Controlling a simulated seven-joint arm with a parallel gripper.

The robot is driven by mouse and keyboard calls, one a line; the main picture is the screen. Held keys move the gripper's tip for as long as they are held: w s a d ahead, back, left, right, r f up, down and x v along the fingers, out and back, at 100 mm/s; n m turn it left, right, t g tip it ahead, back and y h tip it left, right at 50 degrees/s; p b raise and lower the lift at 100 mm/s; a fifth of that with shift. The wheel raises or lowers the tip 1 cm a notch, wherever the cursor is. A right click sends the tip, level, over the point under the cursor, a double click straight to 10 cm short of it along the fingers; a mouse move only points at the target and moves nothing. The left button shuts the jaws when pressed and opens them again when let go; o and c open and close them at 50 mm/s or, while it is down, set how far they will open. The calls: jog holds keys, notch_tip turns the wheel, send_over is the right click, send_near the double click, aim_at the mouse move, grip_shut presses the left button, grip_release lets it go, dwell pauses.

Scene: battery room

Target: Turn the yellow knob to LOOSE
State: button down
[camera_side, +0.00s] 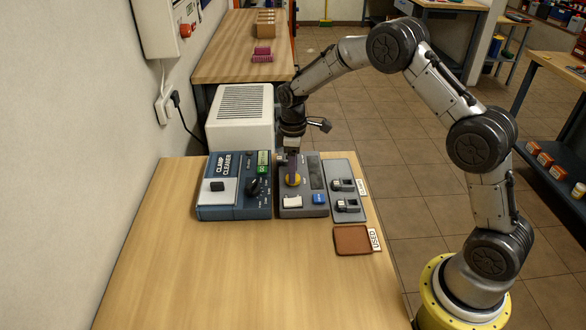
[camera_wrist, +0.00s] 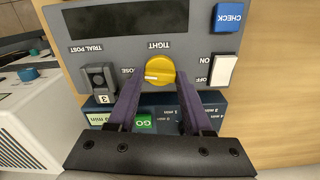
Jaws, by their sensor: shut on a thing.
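The yellow knob (camera_side: 292,180) is on the grey panel unit (camera_side: 313,207) in the side view. It also shows in the wrist view (camera_wrist: 160,70), with the word TIGHT above it and a partly hidden label ending in "OOSE" to its left. A pale line on the knob's face seems to point left, toward that label; its exact angle is hard to read. My gripper (camera_wrist: 160,85) has its purple fingers on the left and right sides of the knob and is shut on it. In the side view my gripper (camera_side: 292,166) comes down from above.
The blue clamp cleaner (camera_side: 233,208) stands left of the panel. A white rocker switch (camera_wrist: 224,70), blue CHECK button (camera_wrist: 229,17) and trial post (camera_wrist: 97,78) are near the knob. A clamp rack (camera_side: 345,217) and a brown USED mat (camera_side: 351,241) lie right.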

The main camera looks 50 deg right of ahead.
jog(key=shift+r+n, duration=0.1)
jog(key=shift+n, duration=0.6)
jog(key=shift+c, duration=1.6)
grip_release()
notch_tip(320, 180, up, 14)
